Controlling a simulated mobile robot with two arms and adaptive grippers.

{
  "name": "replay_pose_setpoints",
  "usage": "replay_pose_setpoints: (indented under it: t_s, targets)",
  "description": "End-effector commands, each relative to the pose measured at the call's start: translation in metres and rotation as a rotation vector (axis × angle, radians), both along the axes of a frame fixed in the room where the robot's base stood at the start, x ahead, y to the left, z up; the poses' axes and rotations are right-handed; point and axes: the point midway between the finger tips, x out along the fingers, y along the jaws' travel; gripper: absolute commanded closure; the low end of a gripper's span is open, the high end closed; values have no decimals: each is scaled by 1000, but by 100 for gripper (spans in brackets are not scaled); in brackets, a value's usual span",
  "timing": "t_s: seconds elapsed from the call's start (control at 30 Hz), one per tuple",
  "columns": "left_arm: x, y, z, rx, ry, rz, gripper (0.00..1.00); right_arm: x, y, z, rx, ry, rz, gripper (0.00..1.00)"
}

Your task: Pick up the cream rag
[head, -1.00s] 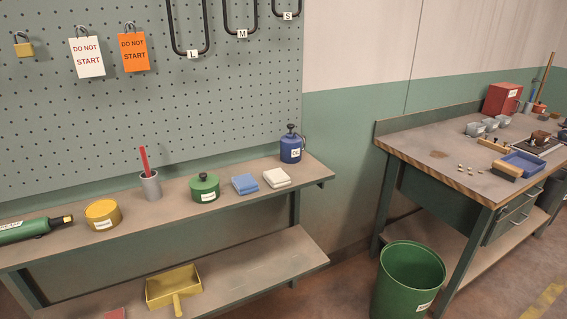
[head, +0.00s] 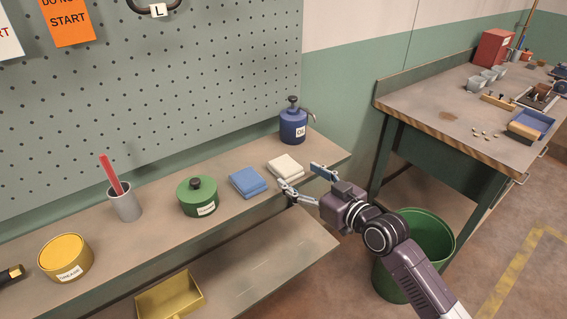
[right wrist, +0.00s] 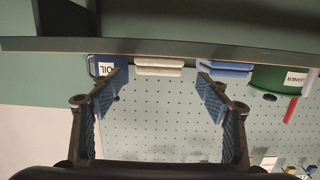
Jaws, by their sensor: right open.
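The folded cream rag (head: 285,167) lies on the upper shelf in the head view, between the blue rag (head: 248,182) and the blue oil can (head: 293,124). My right gripper (head: 299,176) is open and empty at the shelf's front edge, just in front of the cream rag. In the right wrist view, which is upside down, the cream rag (right wrist: 159,67) shows ahead between the two spread fingers and is not touched. The blue rag (right wrist: 225,68) is beside it, near one fingertip in the picture. My left gripper is not in view.
On the shelf (head: 160,215) also stand a green tin (head: 198,198), a grey cup (head: 124,205) with a red stick, and a yellow grease tin (head: 65,258). A pegboard rises behind. A green bin (head: 428,232) stands on the floor behind my right arm.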

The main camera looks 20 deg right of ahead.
Motion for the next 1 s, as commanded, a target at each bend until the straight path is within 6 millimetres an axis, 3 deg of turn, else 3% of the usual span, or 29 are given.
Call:
replay_pose_setpoints:
  t_s: [0.27, 0.6, 0.93, 1.0]
  targets:
    - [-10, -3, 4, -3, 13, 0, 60, 26, 9, -3, 2, 2, 0, 30]
    - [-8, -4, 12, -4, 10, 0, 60, 64, 21, -10, 2, 2, 0, 30]
    - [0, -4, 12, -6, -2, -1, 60, 70, 23, -12, 0, 2, 0, 30]
    - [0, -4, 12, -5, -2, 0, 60, 70, 23, -12, 0, 2, 0, 37]
